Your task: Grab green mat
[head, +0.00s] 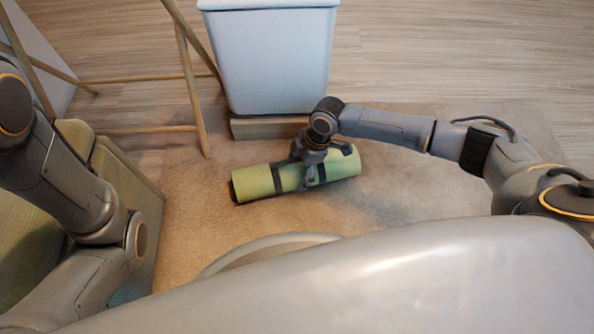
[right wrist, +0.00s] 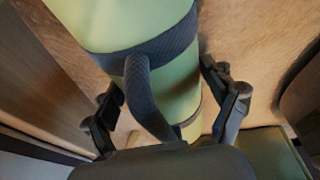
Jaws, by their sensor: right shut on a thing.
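The green mat (head: 258,183) is rolled up, with dark straps around it, and lies on its side on the brown carpet. My right gripper (head: 313,172) comes from above and is shut on the mat, right of its middle. In the right wrist view the rolled mat (right wrist: 120,22) runs between the two fingers of the right gripper (right wrist: 168,110), one on each side. A dark strap handle (right wrist: 142,88) curves over the roll there. My left arm shows at the left of the head view, but its gripper is not in view.
A pale blue bin (head: 268,62) stands just behind the mat, on a low block (head: 265,127). Wooden legs (head: 192,95) of a piece of furniture stand at the upper left. A green padded seat (head: 125,195) is at the left. Carpet right of the mat is clear.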

